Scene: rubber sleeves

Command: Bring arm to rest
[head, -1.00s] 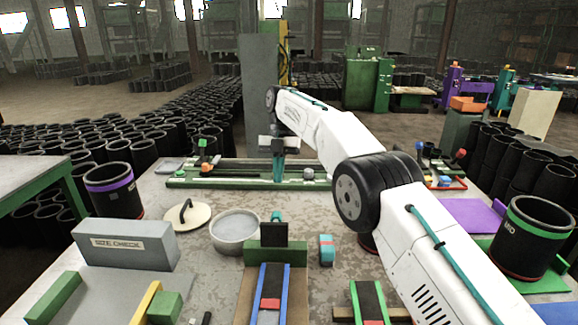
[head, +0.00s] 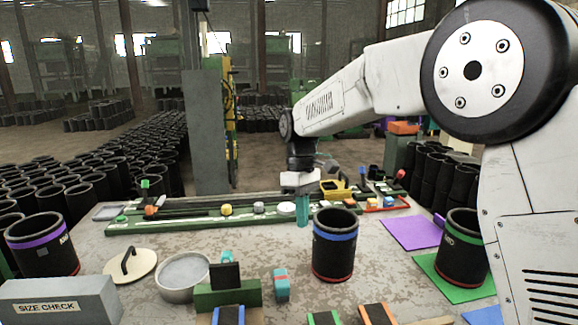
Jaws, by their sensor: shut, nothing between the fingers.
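My arm is white with black joints and reaches in from the right side of the head view, its big elbow joint high at the upper right. My gripper (head: 303,212) hangs from the wrist, teal fingers pointing down and shut with nothing between them. It is over the worktable (head: 385,275), in front of the long green rail (head: 180,224) as seen here. A black sleeve with a blue band (head: 335,246) stands upright just right of the fingers. I cannot tell the exact height of the fingertips above the table.
A purple-banded sleeve (head: 42,246) stands at left and a green-banded sleeve (head: 461,250) on a green mat (head: 446,283) at right.

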